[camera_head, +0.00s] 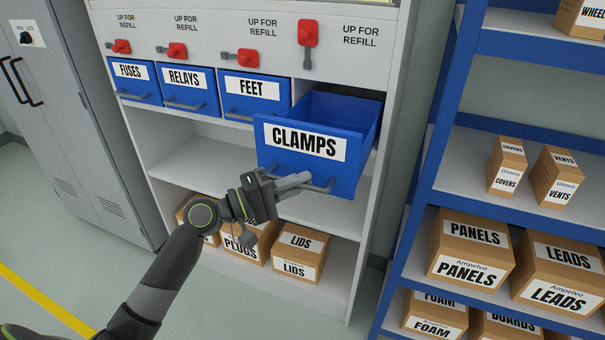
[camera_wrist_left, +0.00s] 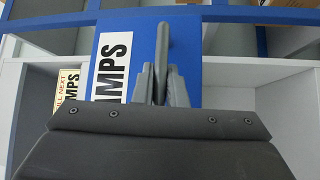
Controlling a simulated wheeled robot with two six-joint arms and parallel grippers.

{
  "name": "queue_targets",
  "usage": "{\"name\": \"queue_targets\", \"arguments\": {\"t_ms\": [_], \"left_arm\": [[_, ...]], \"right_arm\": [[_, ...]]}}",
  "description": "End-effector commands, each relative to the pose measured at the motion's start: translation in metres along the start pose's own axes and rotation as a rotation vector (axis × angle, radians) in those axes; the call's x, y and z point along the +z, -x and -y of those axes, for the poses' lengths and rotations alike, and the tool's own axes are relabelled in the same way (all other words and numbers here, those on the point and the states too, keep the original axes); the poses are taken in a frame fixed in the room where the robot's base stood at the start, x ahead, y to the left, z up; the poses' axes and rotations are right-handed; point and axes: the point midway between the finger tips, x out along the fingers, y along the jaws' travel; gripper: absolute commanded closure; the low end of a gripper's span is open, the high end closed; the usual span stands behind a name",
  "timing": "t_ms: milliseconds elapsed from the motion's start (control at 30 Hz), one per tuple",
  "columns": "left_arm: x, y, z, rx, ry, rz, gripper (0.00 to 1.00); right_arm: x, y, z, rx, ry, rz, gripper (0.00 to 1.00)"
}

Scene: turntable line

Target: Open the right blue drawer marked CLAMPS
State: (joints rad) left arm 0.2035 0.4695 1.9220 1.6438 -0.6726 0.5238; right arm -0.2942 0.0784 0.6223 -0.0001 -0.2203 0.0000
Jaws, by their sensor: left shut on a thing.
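The blue CLAMPS drawer (camera_head: 364,140) is pulled out of the white cabinet, at the right end of the drawer row. Its inside shows from above and looks empty where I can see it. Its white label and grey bar handle (camera_head: 325,187) face me. My left gripper (camera_head: 300,182) is shut on that handle from the front. In the left wrist view the fingers (camera_wrist_left: 161,85) close around the grey handle (camera_wrist_left: 164,45), beside the label on the blue drawer front (camera_wrist_left: 188,50). The red lever (camera_head: 307,35) above this drawer stands upright. My right gripper is not in view.
The FUSES (camera_head: 128,92), RELAYS (camera_head: 180,103) and FEET (camera_head: 245,108) drawers are shut, their red levers lying sideways. Cartons such as LIDS (camera_head: 299,255) stand on the cabinet's bottom shelf. A blue rack (camera_head: 450,90) with cartons stands close at right; a grey locker (camera_head: 80,140) stands at left.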

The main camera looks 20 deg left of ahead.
Motion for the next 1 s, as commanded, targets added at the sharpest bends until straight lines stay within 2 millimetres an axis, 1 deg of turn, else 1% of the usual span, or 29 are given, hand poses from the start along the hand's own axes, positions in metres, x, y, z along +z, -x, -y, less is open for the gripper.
{"name": "queue_targets", "arguments": {"t_ms": [300,333,467,500,867,1000], "left_arm": [[0.0003,0.0005,0.0003,-0.001,0.0,0.0,1.0],[0.0002,0.0005,0.0004,-0.001,0.0,0.0,0.86],[0.0002,0.0004,0.0002,0.0,0.0,0.0,0.69],[0.0002,0.0004,0.0002,0.0,0.0,0.0,0.67],[0.0002,0.0004,-0.0001,0.0,0.0,0.0,0.67],[0.0002,0.0062,0.0013,-0.001,-0.002,0.0,0.67]], "right_arm": [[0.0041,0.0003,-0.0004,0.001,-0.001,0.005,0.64],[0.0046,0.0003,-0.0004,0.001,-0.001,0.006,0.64],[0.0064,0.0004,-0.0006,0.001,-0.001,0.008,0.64],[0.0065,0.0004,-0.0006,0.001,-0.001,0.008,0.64],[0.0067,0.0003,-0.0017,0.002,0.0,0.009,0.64],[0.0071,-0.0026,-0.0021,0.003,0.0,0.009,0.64]]}}
